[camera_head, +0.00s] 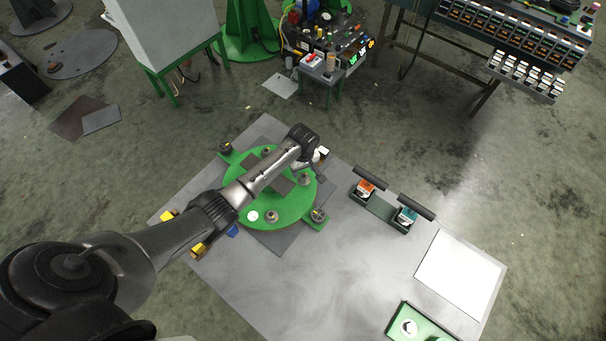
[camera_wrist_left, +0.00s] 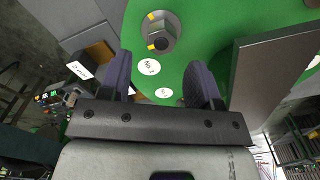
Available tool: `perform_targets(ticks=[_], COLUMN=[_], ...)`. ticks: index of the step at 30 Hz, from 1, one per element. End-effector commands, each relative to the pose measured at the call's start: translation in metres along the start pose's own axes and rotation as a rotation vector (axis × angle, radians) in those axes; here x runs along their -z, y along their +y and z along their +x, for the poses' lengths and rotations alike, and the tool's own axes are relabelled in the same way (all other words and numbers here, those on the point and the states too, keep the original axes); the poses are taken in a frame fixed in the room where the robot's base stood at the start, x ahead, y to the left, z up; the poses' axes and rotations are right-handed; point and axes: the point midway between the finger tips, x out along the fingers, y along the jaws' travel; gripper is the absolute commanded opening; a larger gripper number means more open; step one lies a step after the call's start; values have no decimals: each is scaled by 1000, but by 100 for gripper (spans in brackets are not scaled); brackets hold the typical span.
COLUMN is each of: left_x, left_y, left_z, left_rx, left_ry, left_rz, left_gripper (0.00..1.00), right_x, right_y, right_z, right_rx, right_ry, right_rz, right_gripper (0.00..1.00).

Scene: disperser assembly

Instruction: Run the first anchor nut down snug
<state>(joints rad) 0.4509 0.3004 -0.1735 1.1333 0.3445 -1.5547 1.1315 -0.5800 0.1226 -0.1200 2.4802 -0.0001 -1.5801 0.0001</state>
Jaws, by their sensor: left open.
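The round green base (camera_head: 240,187) lies on a grey plate on the table, with several bolt-and-nut fittings on it. In the left wrist view, a grey nut (camera_wrist_left: 158,34) with yellow marks sits on the green surface (camera_wrist_left: 210,22), beside a white "No. 1" label (camera_wrist_left: 149,67). My left gripper (camera_head: 318,168) reaches over the base to its far right edge. In the wrist view its two fingers (camera_wrist_left: 161,82) stand wide apart with nothing between them, short of the nut. My left arm hides part of the base. My right gripper is not in view.
A dark holder (camera_head: 380,207) with orange and teal pieces and two black bars stands right of the base. A white sheet (camera_head: 460,275) and a green plate (camera_head: 425,328) lie toward the lower right. Yellow blocks (camera_head: 198,250) sit at the left table edge. The table's middle front is clear.

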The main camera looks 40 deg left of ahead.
Motion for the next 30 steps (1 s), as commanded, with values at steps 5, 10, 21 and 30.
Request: perform_targets(ticks=[5, 10, 21, 30], left_x=[0, 0, 0, 0], left_y=[0, 0, 0, 0], left_z=[26, 39, 44, 44], left_rx=[0, 1, -1, -1], left_ry=[0, 0, 1, 1], left_rz=[0, 0, 1, 1], left_gripper=[57, 57, 57, 36], right_x=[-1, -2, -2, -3], right_y=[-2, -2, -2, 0], right_z=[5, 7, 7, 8], right_rx=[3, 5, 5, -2], right_ry=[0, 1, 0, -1], right_rz=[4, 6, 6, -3], right_gripper=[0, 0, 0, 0])
